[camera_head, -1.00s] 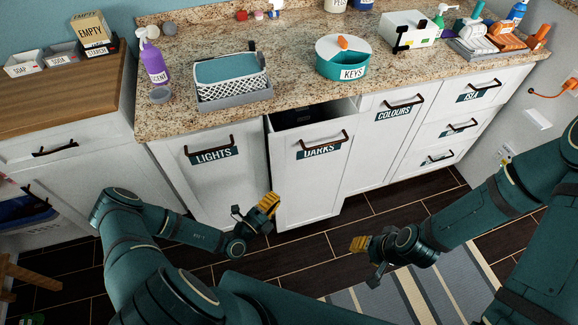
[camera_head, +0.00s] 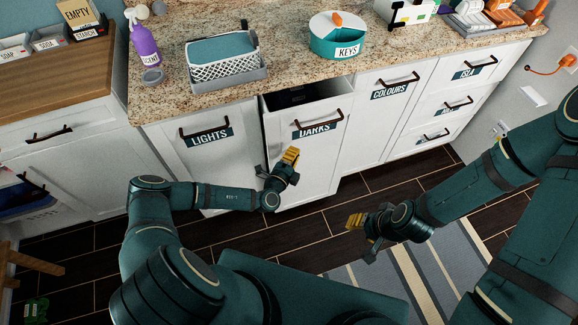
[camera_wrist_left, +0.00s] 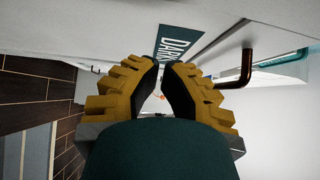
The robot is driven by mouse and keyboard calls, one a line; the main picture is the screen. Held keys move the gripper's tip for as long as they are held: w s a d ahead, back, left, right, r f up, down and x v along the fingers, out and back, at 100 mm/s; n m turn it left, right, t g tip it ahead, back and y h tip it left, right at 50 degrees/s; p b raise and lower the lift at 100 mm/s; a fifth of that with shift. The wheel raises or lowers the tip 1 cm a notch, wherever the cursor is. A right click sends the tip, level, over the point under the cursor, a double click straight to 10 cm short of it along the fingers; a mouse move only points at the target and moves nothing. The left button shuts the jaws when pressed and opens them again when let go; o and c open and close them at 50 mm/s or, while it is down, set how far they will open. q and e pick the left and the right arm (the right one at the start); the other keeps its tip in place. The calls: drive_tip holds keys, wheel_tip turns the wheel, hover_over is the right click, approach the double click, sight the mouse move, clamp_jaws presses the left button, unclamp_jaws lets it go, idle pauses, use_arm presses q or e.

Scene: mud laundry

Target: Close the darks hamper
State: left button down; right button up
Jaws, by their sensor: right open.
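The darks hamper (camera_head: 318,165) is a white tilt-out cabinet front with a "DARKS" label and a dark bar handle (camera_head: 318,121). Its top edge stands out from the cabinet, and a dark interior (camera_head: 300,97) shows behind it. My left gripper (camera_head: 290,155) is in front of this panel, below the label and handle. The left wrist view shows the label (camera_wrist_left: 176,44) just beyond the fingertips and the handle (camera_wrist_left: 246,68) to the right. Contact cannot be told. My right gripper (camera_head: 355,221) is open and empty above the floor.
The lights front (camera_head: 205,165) is to the left and the colours front (camera_head: 385,125) to the right, both flush. The granite counter above holds a basket (camera_head: 225,72), a keys tin (camera_head: 337,45) and a purple bottle (camera_head: 145,45). A striped rug (camera_head: 420,270) lies on the dark floor.

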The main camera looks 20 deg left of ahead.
sight(294, 140)
use_arm(q)
drive_tip(key=shift+w+a, duration=0.95)
drive_tip(key=shift+w, duration=0.2)
drive_tip(key=w+a+b, duration=0.3)
drive_tip(key=w+a, duration=0.2)
drive_tip(key=w, duration=0.3)
drive_tip(key=shift+a+b, duration=0.3)
drive_tip(key=shift+a, duration=0.05)
drive_tip(key=shift+r, duration=0.1)
